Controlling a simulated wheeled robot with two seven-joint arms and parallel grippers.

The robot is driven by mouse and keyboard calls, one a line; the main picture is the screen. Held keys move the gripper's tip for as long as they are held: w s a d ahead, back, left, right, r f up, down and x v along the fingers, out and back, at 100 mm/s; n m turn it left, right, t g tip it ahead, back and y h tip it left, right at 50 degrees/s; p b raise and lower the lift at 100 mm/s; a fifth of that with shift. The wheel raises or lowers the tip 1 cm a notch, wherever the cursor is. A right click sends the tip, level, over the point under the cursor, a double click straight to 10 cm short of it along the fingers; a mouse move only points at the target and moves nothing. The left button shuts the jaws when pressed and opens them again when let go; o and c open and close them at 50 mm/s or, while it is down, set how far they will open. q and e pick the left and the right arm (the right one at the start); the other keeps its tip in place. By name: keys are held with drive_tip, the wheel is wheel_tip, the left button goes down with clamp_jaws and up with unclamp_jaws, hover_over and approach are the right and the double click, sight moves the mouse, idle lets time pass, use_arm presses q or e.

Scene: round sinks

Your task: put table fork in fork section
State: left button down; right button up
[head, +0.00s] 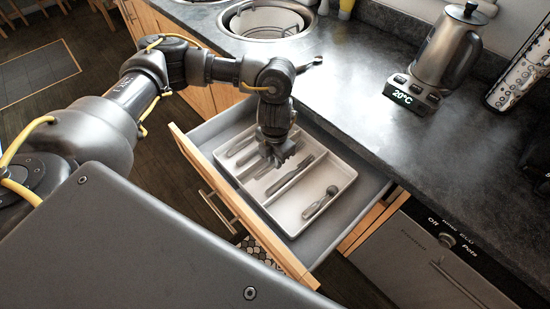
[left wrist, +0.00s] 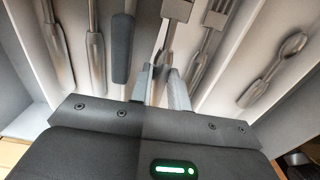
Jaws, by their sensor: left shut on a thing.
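My left gripper (head: 275,160) is over the white divided cutlery tray (head: 343,172) in the open drawer. In the left wrist view its fingers (left wrist: 162,88) are closed on the handle of a table fork (left wrist: 174,14), whose head points to the top of the picture. Another fork (left wrist: 205,40) lies just right of the held one, in a tray section. Whether the held fork touches the tray floor cannot be told. In the head view the gripper hides most of the held fork. My right gripper is not in view.
A spoon (head: 320,203) lies in the right section. A dark-handled utensil (left wrist: 122,45) and other utensils (left wrist: 95,50) lie left of the forks. The drawer front (head: 235,205) borders the tray. A kettle (head: 450,45) stands on the counter (head: 350,90) behind.

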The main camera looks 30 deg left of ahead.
use_arm(q)
drive_tip(key=shift+f, duration=0.2)
drive_tip(key=shift+f+b, duration=0.5)
drive_tip(key=shift+f, duration=0.1)
drive_tip(key=c, duration=1.6)
unclamp_jaws()
drive_tip(key=shift+r, duration=0.1)
drive_tip(key=shift+r+p, duration=0.35)
drive_tip(key=shift+p, duration=0.05)
wheel_tip(320, 180, up, 12)
drive_tip(key=shift+r, duration=0.2)
